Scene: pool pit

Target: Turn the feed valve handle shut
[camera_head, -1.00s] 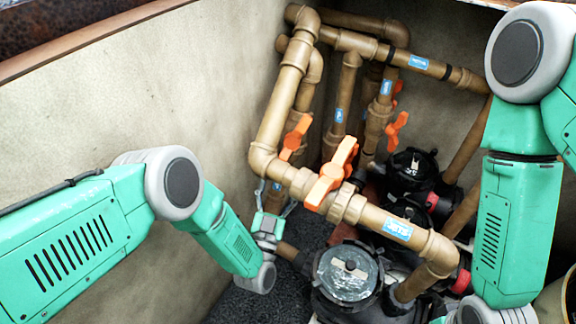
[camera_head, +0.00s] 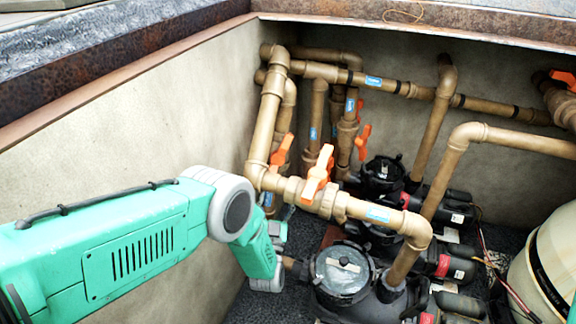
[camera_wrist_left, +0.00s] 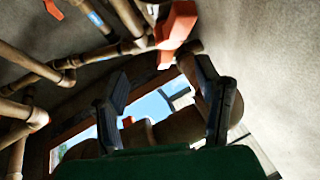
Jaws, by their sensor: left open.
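Several orange valve handles show on the brown pipes in the head view. The largest (camera_head: 318,173) stands up from the front horizontal pipe, and another (camera_head: 282,150) is behind it to the left. I cannot read the labels to tell which is the feed valve. My left gripper (camera_head: 279,224) is below the left bend of the front pipe, its fingertips partly hidden by the pipes. In the left wrist view its two fingers (camera_wrist_left: 163,95) are spread apart, with a brown pipe close by the right finger. An orange handle (camera_wrist_left: 177,28) lies beyond the fingers. My right gripper is out of view.
The pit wall (camera_head: 170,110) rises close to my left arm. Black pumps, one with a clear lid (camera_head: 342,270), sit below the pipes. A pale tank (camera_head: 550,262) stands at the right. Pipes crowd around the left gripper.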

